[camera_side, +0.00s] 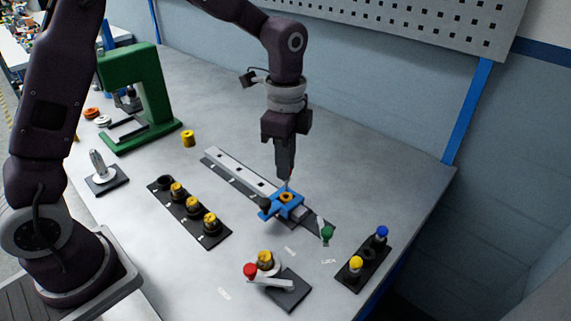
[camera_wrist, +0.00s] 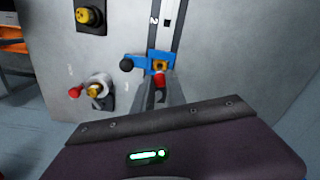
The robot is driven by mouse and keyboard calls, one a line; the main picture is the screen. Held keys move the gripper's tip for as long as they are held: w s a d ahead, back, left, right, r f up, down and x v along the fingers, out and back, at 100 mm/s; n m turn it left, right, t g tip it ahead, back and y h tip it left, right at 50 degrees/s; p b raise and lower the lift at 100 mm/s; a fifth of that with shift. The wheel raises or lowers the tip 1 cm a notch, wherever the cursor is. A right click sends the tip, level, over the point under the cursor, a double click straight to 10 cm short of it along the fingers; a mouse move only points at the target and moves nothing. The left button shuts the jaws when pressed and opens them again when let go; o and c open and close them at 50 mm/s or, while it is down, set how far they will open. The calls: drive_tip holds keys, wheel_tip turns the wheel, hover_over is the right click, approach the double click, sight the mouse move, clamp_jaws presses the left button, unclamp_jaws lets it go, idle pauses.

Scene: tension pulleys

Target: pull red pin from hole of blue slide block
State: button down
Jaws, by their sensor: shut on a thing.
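The blue slide block (camera_side: 291,212) sits on the grey slotted rail, near its front end. It carries a yellow piece and a black round knob. It also shows in the wrist view (camera_wrist: 140,60). My gripper (camera_side: 287,183) points down at the block and is shut on the red pin (camera_wrist: 160,77). The red pin's head shows between my fingers in the wrist view, beside the block's yellow piece. In the side view the fingers mostly hide the pin. I cannot tell how deep the pin sits in the hole.
The slotted rail (camera_side: 231,164) runs back left from the block. A green-topped pin (camera_side: 327,234) stands to the right. A red-knobbed lever (camera_side: 250,270) is in front. A holder with yellow and blue pins (camera_side: 364,265) is at right. A black tray with yellow pulleys (camera_side: 165,197) lies left.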

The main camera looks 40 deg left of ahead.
drive_tip(key=shift+r, duration=2)
